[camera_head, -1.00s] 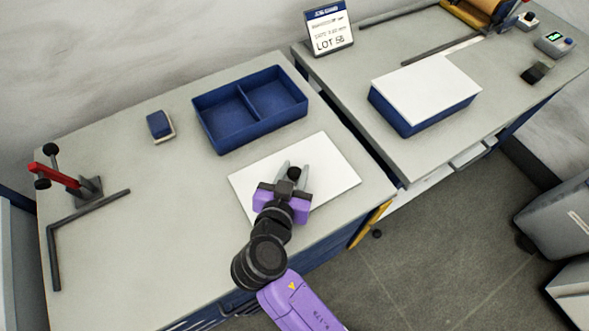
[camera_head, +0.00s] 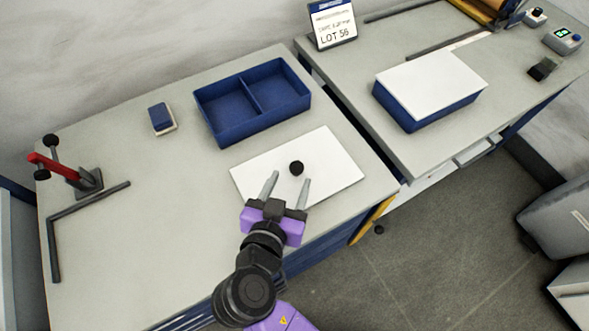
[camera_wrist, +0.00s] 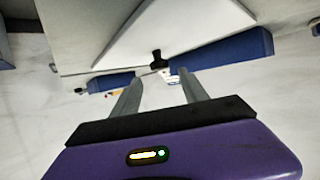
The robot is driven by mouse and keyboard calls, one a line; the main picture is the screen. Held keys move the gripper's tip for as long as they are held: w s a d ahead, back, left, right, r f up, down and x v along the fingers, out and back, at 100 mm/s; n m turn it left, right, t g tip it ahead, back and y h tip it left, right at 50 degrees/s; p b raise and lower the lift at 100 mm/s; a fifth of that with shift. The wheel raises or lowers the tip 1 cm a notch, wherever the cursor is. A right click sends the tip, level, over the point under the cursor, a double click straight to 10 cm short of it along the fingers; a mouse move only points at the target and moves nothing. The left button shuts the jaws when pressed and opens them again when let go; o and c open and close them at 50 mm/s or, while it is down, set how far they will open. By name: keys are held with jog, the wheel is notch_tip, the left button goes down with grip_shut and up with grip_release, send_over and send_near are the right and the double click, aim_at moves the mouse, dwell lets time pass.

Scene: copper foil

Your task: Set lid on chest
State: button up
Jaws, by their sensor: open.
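The lid, a flat white panel (camera_head: 325,170) with a black round knob (camera_head: 296,168), lies on the left bench in front of the chest. The chest, an open blue box (camera_head: 211,112) with a divider and two empty compartments, stands behind it. My gripper (camera_head: 289,182) is open and empty, over the lid's near edge, with its fingertips short of the knob. In the wrist view, the knob (camera_wrist: 159,57) shows beyond the gap between the fingers (camera_wrist: 161,82), with the white lid (camera_wrist: 190,25) around it and blue surfaces at both sides.
A blue box with a white top (camera_head: 432,84) stands on the right bench near a LOT sign (camera_head: 332,25). A small blue block (camera_head: 160,117) lies left of the chest. A red-handled clamp (camera_head: 65,172) and a dark angle bar (camera_head: 75,211) are at far left. Bench space between is clear.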

jog(key=v, duration=0.5)
jog(key=shift+s, duration=0.1)
dwell(0.4)
